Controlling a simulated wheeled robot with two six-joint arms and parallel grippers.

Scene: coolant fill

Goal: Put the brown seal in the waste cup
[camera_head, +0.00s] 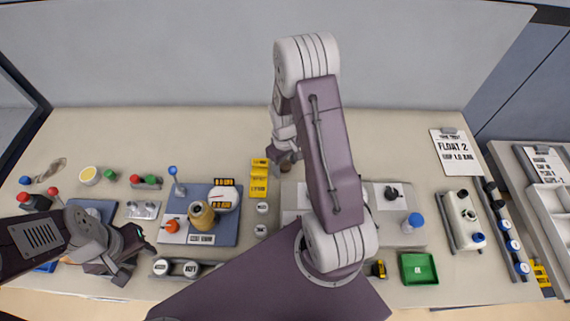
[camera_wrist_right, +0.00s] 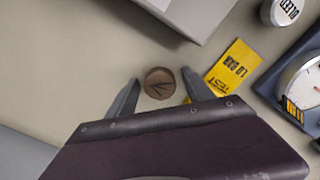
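The brown seal (camera_wrist_right: 159,83) is a round brown disc with a dark mark on top, lying on the bench in the right wrist view. My right gripper (camera_wrist_right: 161,77) is open above it, with one finger on each side and a gap to both. In the head view the right gripper (camera_head: 287,160) is partly hidden by my arm, with a bit of brown (camera_head: 286,167) beside it.
A yellow test tag (camera_wrist_right: 232,68) lies right of the seal, with a gauge (camera_wrist_right: 302,82) beyond it. A blue board (camera_head: 228,236) with knobs stands left of centre. A green tray (camera_head: 418,268) is at the front right. The bench behind the right arm is clear.

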